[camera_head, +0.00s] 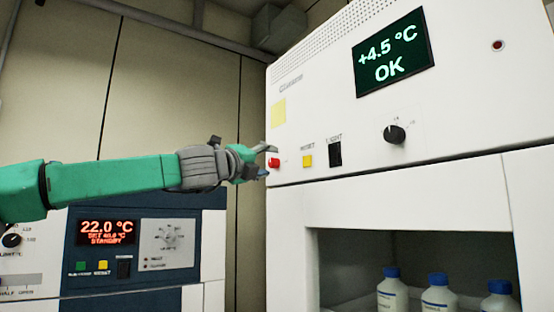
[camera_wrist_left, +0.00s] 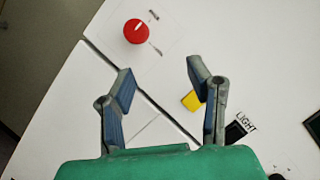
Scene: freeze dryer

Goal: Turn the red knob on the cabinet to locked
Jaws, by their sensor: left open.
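The red knob (camera_head: 274,162) is at the left end of the white cabinet's front panel in the head view. In the left wrist view the red knob (camera_wrist_left: 136,32) is round, with a short white mark and small unreadable labels to its right. My left gripper (camera_head: 264,160) is beside the knob in the head view, coming from the left. In the left wrist view my left gripper (camera_wrist_left: 161,75) is open and empty. Its fingers are apart, and the knob appears beyond the fingertips, up and left, not between them. My right gripper is not in view.
A yellow button (camera_head: 307,161), a black switch (camera_head: 335,153) and a black dial (camera_head: 394,134) sit right of the knob. The display (camera_head: 393,52) reads +4.5 °C OK. White bottles with blue caps (camera_head: 438,279) stand in the opening below. A blue-panelled unit (camera_head: 130,281) is at lower left.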

